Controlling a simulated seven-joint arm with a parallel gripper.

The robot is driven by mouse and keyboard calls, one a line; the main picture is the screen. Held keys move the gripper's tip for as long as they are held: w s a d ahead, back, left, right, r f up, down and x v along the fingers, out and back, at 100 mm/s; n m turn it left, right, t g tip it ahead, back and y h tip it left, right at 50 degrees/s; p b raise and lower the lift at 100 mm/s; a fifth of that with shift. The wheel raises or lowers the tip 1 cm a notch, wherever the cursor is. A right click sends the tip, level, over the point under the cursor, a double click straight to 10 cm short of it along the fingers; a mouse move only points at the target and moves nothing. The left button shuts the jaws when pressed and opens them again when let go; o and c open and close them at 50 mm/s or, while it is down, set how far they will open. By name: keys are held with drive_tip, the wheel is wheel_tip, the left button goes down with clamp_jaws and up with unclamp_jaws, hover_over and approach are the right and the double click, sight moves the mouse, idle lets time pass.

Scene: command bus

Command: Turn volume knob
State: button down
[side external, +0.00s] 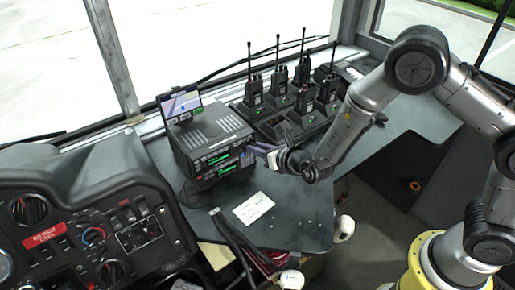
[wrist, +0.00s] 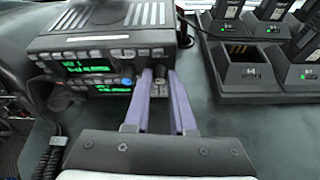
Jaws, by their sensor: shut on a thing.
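The radio unit (side external: 216,140) is a black box with green lit displays, standing on the dark counter in the side view. Its front panel also shows in the wrist view (wrist: 95,68), with rows of small buttons and a blue round control (wrist: 126,81). My gripper (side external: 256,149) reaches the right end of that panel from the right. In the wrist view its two purple fingers (wrist: 160,77) are shut on a small knob (wrist: 159,72), which is mostly hidden between the tips. The knob's marking and turn angle cannot be read.
Several handheld radios (side external: 302,71) stand in charger cradles (side external: 273,131) behind and right of the unit. A white note (side external: 254,208) lies on the counter (side external: 300,220) in front. Cables hang at the unit's left.

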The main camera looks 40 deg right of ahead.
drive_tip(key=shift+m+y, duration=0.3)
idle(0.5)
drive_tip(key=c, duration=0.8)
unclamp_jaws()
drive_tip(key=shift+o, duration=0.2)
